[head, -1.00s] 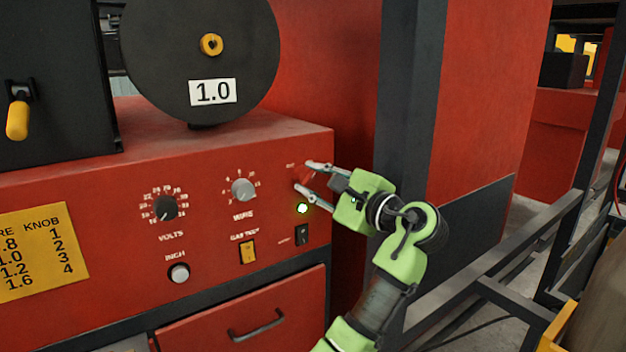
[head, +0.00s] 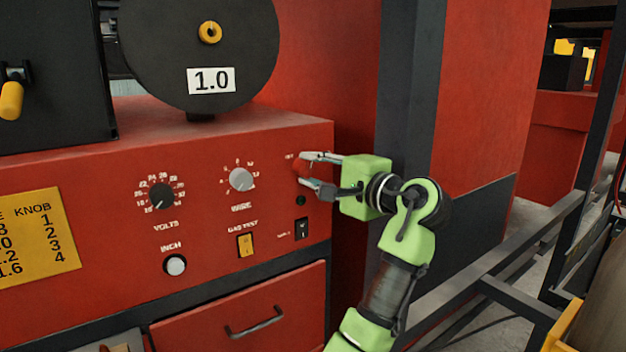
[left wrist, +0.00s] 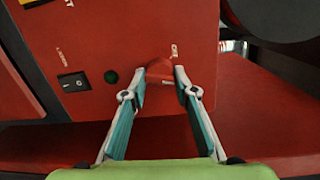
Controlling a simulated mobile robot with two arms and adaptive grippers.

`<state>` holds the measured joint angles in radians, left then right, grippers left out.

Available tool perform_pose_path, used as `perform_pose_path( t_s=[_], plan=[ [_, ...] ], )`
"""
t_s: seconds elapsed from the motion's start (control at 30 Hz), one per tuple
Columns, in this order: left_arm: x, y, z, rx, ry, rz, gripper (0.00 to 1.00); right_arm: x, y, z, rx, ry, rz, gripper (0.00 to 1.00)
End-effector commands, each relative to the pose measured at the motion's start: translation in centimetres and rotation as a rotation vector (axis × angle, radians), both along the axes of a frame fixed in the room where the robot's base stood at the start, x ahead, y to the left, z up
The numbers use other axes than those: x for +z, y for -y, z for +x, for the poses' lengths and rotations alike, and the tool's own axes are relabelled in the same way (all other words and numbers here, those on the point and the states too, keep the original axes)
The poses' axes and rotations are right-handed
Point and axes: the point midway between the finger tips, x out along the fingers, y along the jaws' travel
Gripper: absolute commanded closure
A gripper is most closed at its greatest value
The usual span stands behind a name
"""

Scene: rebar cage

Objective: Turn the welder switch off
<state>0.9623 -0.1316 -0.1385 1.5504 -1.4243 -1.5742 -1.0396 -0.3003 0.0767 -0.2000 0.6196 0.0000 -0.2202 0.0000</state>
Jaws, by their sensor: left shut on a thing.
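The welder (head: 205,215) is a red box with a front panel of knobs and buttons. My left gripper (head: 306,170) is at the panel's upper right, its two fingers around the red rotary switch (left wrist: 160,71). In the left wrist view, the fingertips close on the switch from both sides, and the switch stays on the panel. My right gripper is not in view.
The panel also carries the volts knob (head: 161,197), the wire knob (head: 241,179), a yellow gas test switch (head: 245,245) and a black rocker switch (head: 301,229). A dark post (head: 404,110) stands close behind my wrist. A drawer handle (head: 254,323) sits below.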

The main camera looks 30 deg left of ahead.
Motion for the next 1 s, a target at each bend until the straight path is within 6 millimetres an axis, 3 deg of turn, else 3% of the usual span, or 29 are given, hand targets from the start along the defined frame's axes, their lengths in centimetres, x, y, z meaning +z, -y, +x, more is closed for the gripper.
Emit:
perform_pose_path(
  t_s=[0.4,1.0],
  plan=[
    [0.0,0.0,-0.1,0.0,0.372,-0.151,0.94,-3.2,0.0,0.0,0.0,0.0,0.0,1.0],
    [0.1,-0.1,-0.3,0.0,0.846,-0.35,0.94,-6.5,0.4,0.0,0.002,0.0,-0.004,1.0]
  ],
)
